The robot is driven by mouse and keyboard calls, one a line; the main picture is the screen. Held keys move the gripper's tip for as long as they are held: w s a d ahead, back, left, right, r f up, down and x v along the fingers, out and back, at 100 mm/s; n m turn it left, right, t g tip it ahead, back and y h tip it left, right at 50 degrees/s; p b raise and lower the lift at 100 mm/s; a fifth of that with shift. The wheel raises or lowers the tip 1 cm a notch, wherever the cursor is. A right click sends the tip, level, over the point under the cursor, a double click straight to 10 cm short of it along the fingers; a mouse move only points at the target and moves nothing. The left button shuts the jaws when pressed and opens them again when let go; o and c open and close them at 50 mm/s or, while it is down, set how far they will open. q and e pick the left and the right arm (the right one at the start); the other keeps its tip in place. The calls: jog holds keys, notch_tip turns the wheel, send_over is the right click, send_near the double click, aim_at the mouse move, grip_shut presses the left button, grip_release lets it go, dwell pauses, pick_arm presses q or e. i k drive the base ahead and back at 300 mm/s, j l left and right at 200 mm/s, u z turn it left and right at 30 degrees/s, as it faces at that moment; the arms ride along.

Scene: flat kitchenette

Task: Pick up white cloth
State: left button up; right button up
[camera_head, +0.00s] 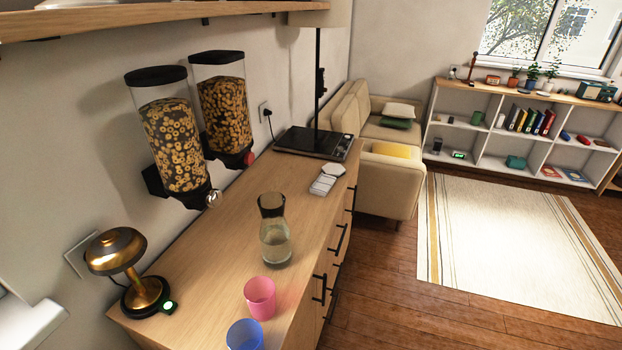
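A small white item (324,184), which may be the white cloth, lies on the wooden counter (215,250) near its far end. It looks like pale flat pieces side by side, and it is too small to tell for sure that it is cloth. It lies just in front of a black-based appliance (312,145) and behind a glass carafe (274,240). Neither of my grippers shows in the head view.
A pink cup (260,298) and a blue cup (244,336) stand at the counter's near right edge. A brass lamp (130,270) stands at left. Two cereal dispensers (175,140) hang on the wall. Floor to the right of the counter is clear.

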aim_at(321, 185)
jog(key=i+l+u, duration=0.6)
jog(key=l+u, duration=0.2)
jog(key=l, duration=0.15)
jog(key=i+l+u, duration=0.1)
jog(key=l+u, duration=0.15)
jog(key=l, duration=0.15)
jog(key=i+l+u, duration=0.1)
jog(key=l+u, duration=0.15)
jog(key=l, duration=0.2)
